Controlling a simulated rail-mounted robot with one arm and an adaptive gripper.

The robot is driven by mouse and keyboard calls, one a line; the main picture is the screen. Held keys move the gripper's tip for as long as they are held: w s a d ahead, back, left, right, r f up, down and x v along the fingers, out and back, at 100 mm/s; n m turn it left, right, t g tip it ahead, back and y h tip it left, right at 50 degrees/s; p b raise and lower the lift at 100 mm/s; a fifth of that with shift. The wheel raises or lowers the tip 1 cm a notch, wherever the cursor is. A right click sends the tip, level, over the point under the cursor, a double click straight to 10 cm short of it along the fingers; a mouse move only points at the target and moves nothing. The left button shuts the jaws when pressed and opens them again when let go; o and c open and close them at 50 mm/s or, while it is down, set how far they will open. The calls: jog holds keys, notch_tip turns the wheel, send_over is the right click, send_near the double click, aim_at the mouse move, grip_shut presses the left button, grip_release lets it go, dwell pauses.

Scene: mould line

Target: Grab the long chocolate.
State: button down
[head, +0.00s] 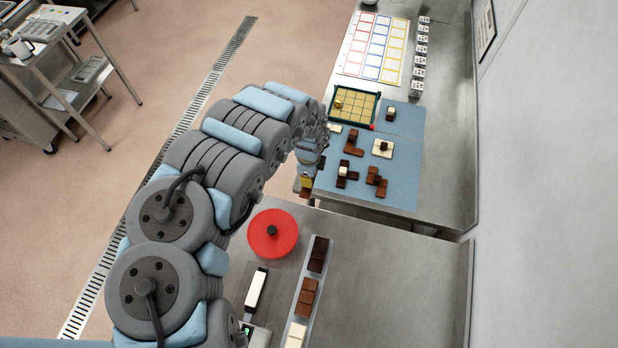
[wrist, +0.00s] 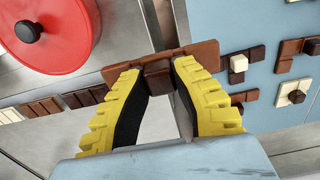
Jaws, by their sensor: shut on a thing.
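The long chocolate, a brown bar with a darker block at its middle (wrist: 203,52), is in the wrist view, crosswise between the two yellow fingers of my gripper (wrist: 159,76). The fingertips are closed on the darker block, and the bar sticks out on both sides. In the head view my gripper (head: 306,184) is at the near left corner of the blue mat, over the edge between two steel tables. A small brown part of the chocolate shows by the fingers there; my arm hides much around it.
On the near table are a red round lid (head: 272,240) and a tray (head: 312,270) of chocolate blocks. A gap separates the tables.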

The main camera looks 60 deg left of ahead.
jog(key=shift+a+r, duration=0.1)
jog(key=shift+r, duration=2.6)
jog(key=shift+r, duration=0.1)
